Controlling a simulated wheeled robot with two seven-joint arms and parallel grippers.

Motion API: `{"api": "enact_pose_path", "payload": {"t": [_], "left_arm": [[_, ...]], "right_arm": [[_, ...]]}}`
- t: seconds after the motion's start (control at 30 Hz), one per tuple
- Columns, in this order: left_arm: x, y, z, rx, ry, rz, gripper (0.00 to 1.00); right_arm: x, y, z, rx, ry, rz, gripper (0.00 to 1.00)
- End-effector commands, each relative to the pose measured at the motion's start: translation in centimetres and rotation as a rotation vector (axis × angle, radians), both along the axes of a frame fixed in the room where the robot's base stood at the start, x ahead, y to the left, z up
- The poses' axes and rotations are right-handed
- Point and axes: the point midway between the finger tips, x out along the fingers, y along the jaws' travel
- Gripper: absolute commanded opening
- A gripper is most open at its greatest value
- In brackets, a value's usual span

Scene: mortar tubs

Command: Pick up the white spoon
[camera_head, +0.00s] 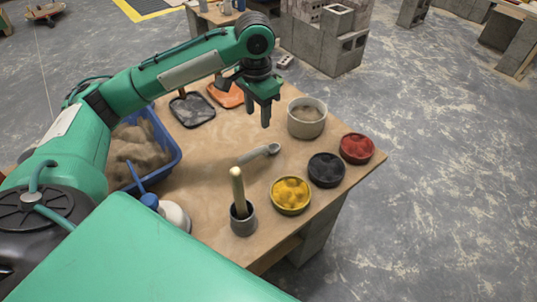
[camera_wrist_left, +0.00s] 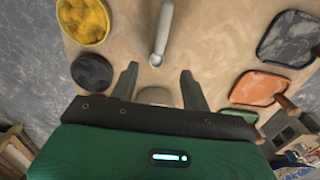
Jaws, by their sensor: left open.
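The white spoon (camera_head: 258,154) lies on the wooden table near its middle in the head view, with its rounded end to the right. In the left wrist view the spoon (camera_wrist_left: 163,34) lies beyond my fingertips, its rounded end closest to them. My left gripper (camera_head: 259,112) is open and empty, pointing down above the table, on the far side of the spoon. In the left wrist view the two fingers of my left gripper (camera_wrist_left: 159,76) are spread apart, with nothing held between them. The spoon is apart from the fingers. My right gripper is not in view.
A beige tub (camera_head: 307,127) stands right of the gripper. Red (camera_head: 356,148), black (camera_head: 326,170) and yellow (camera_head: 290,195) pigment bowls line the right edge. A grey cup with a wooden-handled tool (camera_head: 243,222) is in front. A blue sand bin (camera_head: 174,143) is left.

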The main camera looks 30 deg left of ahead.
Motion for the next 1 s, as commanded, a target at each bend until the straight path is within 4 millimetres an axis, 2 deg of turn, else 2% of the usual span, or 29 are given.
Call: {"api": "enact_pose_path", "payload": {"t": [0.17,0.5,0.77,1.0], "left_arm": [[0.0,0.0,-1.8,0.0,0.001,0.001,0.47],[0.0,0.0,-8.0,0.0,0.003,0.001,0.47],[0.0,0.1,-10.0,0.0,0.001,0.0,0.47],[0.0,0.3,-13.5,0.001,0.003,0.001,0.47]], "right_arm": [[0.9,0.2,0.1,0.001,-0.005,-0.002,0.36],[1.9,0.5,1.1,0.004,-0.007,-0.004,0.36],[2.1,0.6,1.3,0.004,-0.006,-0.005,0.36],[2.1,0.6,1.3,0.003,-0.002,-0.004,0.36]]}}
